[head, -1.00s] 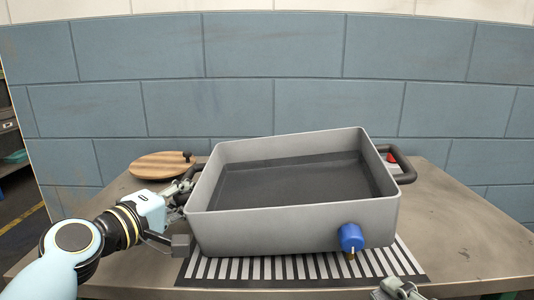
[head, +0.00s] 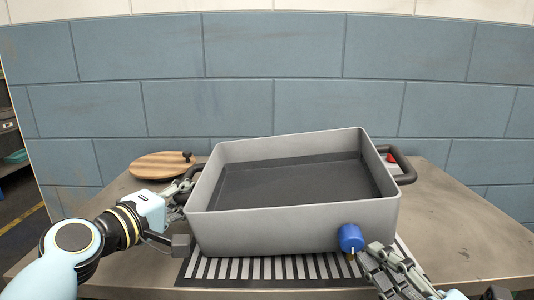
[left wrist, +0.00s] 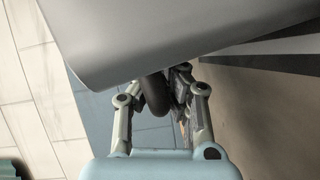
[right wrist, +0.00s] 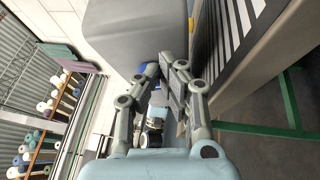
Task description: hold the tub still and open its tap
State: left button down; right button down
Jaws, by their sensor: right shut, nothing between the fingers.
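The grey tub (head: 290,226) stands on the table with dark content inside, and its left end is beside my left gripper. The blue tap (head: 351,238) sticks out low on the front wall, right of the middle. My left gripper (head: 184,188) is at the tub's left end; in the left wrist view its fingers close around the dark left handle (left wrist: 157,96). My right gripper (head: 370,254) is shut and empty, its tips just right of and below the tap. In the right wrist view the fingers partly hide the blue tap (right wrist: 148,69); contact cannot be told.
A striped mat (head: 255,268) lies under the tub's front. A round wooden lid (head: 160,166) lies behind on the left. The right handle (head: 404,165) is free, with a small red thing (head: 391,158) by it. A blue block wall (head: 300,70) closes the back.

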jog(key=shift+a+r, duration=0.3)
jog(key=shift+a, duration=0.25)
dwell(0.7)
jog(key=shift+d+r, duration=0.1)
jog(key=shift+r, duration=0.5)
jog(key=shift+s+r, duration=0.1)
jog(key=shift+r, duration=0.25)
dwell(0.5)
jog(key=shift+s+d, duration=0.2)
jog(key=shift+d, duration=0.1)
jog(key=shift+s+a+f, duration=0.1)
jog(key=shift+s+f, duration=0.05)
jog(key=shift+s, duration=0.8)
jog(key=shift+s+a+f, duration=0.1)
jog(key=shift+s+f, duration=0.05)
jog(key=shift+s, duration=0.85)
jog(key=shift+s+f, duration=0.15)
jog(key=shift+s, duration=0.8)
